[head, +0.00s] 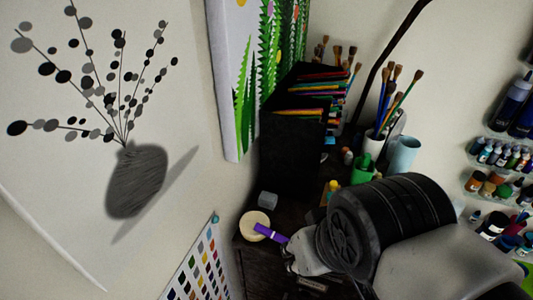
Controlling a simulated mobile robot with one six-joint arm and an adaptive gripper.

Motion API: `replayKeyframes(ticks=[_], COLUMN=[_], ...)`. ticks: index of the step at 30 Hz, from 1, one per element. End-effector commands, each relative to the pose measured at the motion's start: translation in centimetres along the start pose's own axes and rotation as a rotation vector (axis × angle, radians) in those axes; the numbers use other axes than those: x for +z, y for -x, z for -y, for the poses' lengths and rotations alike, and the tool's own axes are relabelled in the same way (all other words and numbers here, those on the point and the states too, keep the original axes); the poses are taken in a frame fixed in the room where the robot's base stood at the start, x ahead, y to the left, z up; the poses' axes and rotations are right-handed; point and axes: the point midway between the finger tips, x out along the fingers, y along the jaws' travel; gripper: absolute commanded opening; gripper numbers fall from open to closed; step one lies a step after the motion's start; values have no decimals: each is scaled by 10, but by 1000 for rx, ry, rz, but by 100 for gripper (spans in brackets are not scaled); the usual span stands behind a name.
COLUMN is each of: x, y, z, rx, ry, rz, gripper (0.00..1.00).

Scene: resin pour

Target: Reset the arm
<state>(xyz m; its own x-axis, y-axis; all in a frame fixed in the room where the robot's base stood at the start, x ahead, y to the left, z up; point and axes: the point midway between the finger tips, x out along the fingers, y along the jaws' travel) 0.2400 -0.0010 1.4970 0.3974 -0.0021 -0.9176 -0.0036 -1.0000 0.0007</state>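My arm reaches in from the lower right of the head view, its large dark joint in front of the desk. A light grey metal part at the arm's far end (306,257) shows low in the middle. I cannot make out two fingertips there, and the joint hides much of this area. A purple item (269,233) appears right beside that grey part, in front of a cream round disc (254,225). I cannot tell whether the purple item is held or only lies there.
A dark desk (250,258) carries a small grey block (267,199), a black rack of coloured sheets (290,140), a green bottle (362,168), a light blue cup (403,155) and brushes (385,100). Paint shelves (502,155) hang at right. A colour chart (195,265) is at lower left.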

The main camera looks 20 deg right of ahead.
Motion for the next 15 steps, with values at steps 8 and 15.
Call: replayKeyframes(ticks=[8,15], x=[31,64], y=[-70,-146], z=[0,0], rx=[0,0], ry=[1,1], rz=[1,2], gripper=[36,36])
